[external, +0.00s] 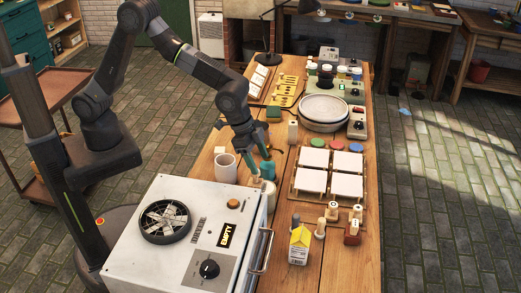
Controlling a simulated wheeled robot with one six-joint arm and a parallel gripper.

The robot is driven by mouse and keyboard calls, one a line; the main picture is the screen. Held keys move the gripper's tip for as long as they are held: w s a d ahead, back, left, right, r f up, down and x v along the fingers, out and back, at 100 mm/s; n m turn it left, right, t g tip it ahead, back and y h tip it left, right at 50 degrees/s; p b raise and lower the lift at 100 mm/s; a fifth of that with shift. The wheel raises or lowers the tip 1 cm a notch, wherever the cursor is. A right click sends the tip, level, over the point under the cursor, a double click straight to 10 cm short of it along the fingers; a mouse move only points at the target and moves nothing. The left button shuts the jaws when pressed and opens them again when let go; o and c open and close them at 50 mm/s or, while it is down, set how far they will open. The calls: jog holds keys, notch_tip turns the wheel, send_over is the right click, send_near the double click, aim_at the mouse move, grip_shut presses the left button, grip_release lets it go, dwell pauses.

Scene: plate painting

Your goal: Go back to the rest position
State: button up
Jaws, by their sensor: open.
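My arm rises from its column at the left and reaches over the wooden table. My gripper (260,172) points down above the table, just behind the white kiln-like box (177,238). Its fingers are apart. Small cups and brush-like items stand close around the fingertips, and I cannot tell whether the fingers touch any of them. A white cup (225,168) stands just left of the gripper, apart from it. No marked rest position shows.
White square tiles (328,173) lie on a wooden rack right of the gripper. A round pale plate (324,109) sits on a wheel or stand farther back. A yellow-and-white carton (300,243) and small stamps (352,232) stand at the front right. A black lamp (270,58) stands at the back.

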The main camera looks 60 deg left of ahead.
notch_tip(320, 180, up, 2)
jog(key=shift+r, duration=0.1)
jog(key=shift+w+d+r+b, duration=0.1)
jog(key=shift+w+d+b, duration=0.15)
jog(key=shift+b, duration=0.05)
jog(key=w+d+f+b, duration=0.4)
jog(key=w+d+f, duration=0.5)
jog(key=w+d, duration=0.3)
jog(key=f, duration=0.5)
jog(key=f+p, duration=0.1)
jog(key=f, duration=0.2)
jog(key=shift+s+d+f, duration=0.1)
jog(key=shift+s+f, duration=0.05)
jog(key=shift+s, duration=0.1)
jog(key=shift+f, duration=0.6)
